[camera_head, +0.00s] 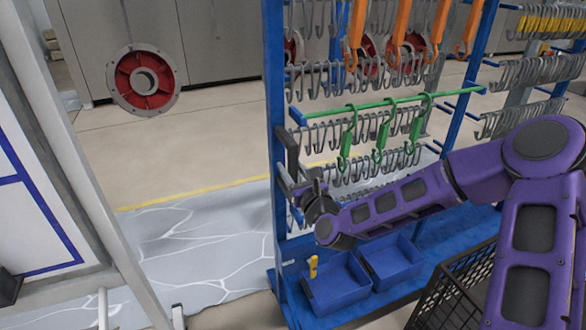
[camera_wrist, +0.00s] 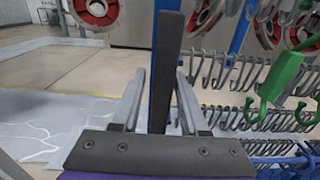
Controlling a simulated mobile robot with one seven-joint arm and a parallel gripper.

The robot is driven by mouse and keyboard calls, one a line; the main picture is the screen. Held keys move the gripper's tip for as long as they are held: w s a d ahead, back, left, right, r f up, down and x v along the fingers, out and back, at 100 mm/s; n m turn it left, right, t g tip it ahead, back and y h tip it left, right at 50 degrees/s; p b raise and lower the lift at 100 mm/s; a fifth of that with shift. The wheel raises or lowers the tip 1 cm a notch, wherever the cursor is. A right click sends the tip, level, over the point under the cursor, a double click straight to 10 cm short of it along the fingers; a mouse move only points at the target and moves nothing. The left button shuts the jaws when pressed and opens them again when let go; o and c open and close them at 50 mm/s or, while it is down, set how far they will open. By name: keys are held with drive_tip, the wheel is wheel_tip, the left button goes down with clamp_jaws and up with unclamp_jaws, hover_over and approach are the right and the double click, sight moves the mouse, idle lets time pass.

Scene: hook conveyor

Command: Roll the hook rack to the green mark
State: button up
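The hook rack is a blue frame (camera_head: 274,130) with rows of grey hooks, and it stands right of centre in the head view. A black upright handle (camera_head: 291,154) is fixed to its left post. My gripper (camera_head: 303,186) is at this handle, at the lower left of the rack. In the wrist view the handle (camera_wrist: 168,60) stands between the two grey fingers of my gripper (camera_wrist: 160,105). The fingers are apart, one on each side, and I see no clear grip on it. I do not see a green mark on the floor.
Green hooks (camera_head: 381,130) and orange hooks (camera_head: 400,30) hang on the rack. Blue bins (camera_head: 338,285) sit on its base. A black wire crate (camera_head: 455,298) is at lower right. Clear floor (camera_head: 190,160) with a yellow line lies left. A red flanged wheel (camera_head: 145,80) hangs beyond.

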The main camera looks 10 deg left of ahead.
drive_tip(key=shift+o, duration=0.7)
drive_tip(key=shift+d, duration=0.1)
drive_tip(key=shift+d, duration=0.15)
drive_tip(key=p+v, duration=1)
drive_tip(key=v, duration=0.7)
drive_tip(key=shift+s, duration=0.15)
